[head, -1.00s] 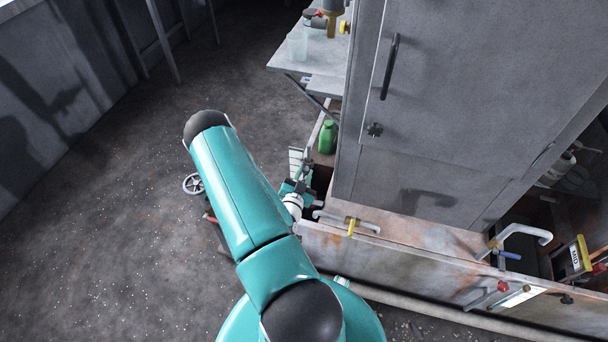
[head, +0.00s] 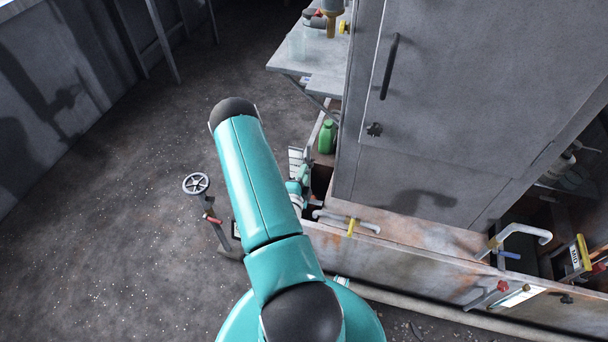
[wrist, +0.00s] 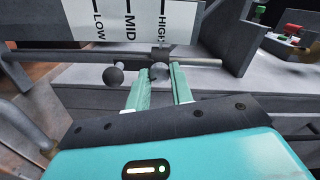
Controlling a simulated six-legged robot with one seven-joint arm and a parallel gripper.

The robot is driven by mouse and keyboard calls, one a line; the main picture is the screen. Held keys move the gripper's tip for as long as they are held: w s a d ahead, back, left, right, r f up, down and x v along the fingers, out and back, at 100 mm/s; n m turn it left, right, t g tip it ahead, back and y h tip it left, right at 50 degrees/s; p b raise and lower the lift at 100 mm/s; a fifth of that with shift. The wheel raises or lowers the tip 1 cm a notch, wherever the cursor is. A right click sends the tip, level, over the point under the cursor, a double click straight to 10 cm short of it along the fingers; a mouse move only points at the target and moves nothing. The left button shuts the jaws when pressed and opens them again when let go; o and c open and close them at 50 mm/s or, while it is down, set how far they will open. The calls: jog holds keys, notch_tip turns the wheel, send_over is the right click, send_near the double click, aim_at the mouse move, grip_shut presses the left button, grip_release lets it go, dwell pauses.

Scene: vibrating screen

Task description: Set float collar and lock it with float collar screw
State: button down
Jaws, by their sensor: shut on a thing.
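In the wrist view, a white scale plate (wrist: 135,20) reads LOW, MID and HIGH. A grey horizontal rod (wrist: 80,56) runs below it. A dark collar (wrist: 161,52) sits on the rod under the HIGH mark. A grey ball knob (wrist: 159,71) is just below the collar, between the fingertips of my gripper (wrist: 158,76), which is shut on it. Whether this knob is the float collar screw's head cannot be told for sure. A second, darker ball knob (wrist: 113,75) is to the left, outside the fingers. In the head view, my arm partly hides the plate (head: 295,160).
A green bottle (head: 327,138) stands behind the work spot. A large grey cabinet (head: 450,100) rises to the right. A yellow-handled pipe (head: 350,226) is nearby on the right. A handwheel (head: 196,184) stands left of my arm, with open floor around it.

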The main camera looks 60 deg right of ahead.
jog(key=m, duration=0.5)
jog(key=shift+a+f, duration=0.1)
jog(key=shift+a, duration=0.05)
jog(key=shift+w+m, duration=0.1)
jog(key=shift+m, duration=0.2)
jog(key=c, duration=1.2)
grip_release()
jog(key=s+a, duration=0.2)
jog(key=a, duration=1.1)
jog(key=shift+s+a, duration=0.15)
jog(key=shift+a, duration=0.15)
